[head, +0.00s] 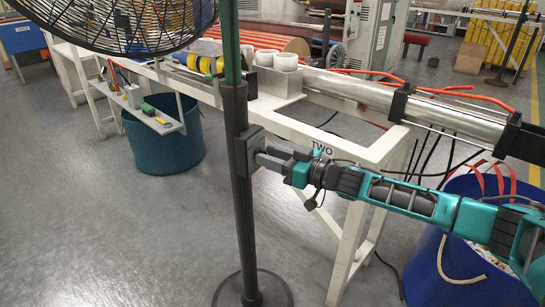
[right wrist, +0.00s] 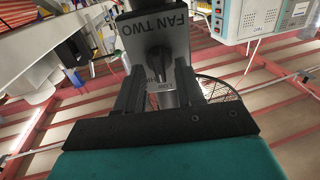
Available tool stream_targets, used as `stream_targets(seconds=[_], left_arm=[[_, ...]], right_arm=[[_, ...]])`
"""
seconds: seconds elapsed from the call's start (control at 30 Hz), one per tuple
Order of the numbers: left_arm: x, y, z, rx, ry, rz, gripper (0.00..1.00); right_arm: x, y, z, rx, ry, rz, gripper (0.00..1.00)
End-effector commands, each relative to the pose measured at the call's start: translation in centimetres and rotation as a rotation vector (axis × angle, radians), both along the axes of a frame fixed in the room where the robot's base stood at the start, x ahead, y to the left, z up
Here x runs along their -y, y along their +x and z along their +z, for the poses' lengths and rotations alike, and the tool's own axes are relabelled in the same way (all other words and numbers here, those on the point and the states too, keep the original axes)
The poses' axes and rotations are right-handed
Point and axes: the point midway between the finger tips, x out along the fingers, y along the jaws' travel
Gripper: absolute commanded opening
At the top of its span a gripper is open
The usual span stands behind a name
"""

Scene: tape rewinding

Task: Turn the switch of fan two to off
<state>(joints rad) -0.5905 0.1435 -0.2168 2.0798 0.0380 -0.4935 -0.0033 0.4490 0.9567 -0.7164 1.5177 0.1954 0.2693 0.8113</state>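Fan two's switch box (head: 246,152) is a grey box on the dark fan pole (head: 243,205) in the head view. In the right wrist view its face is a grey panel (right wrist: 180,40) lettered FAN TWO. A dark round switch knob (right wrist: 158,56) sticks out of the panel, with a small white label below it. My right gripper (head: 264,158) is at the box in the head view. In the right wrist view my right gripper (right wrist: 159,75) has its fingers apart, one on each side of the knob, with gaps visible. Whether a fingertip touches the knob is unclear. My left gripper is not in view.
The fan cage (head: 115,18) is at the top left, above the pole. A white frame table (head: 375,150) marked TWO stands behind the pole and my right arm. A teal bin (head: 165,150) is at left, a blue bin (head: 430,275) at lower right.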

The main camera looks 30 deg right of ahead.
Motion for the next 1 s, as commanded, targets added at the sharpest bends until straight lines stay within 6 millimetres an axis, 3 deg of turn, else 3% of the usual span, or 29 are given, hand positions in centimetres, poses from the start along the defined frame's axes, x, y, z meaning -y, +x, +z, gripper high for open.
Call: stream_targets(seconds=[0.07,0.47,1.0], left_arm=[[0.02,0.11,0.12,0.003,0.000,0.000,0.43],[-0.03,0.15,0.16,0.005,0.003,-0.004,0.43],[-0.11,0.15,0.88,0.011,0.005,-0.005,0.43]], right_arm=[[0.01,-0.01,0.00,0.000,0.000,0.000,0.37],[0.02,-0.03,0.00,0.000,0.000,0.000,0.00],[0.01,-0.07,0.15,0.033,-0.054,-0.001,0.00]])
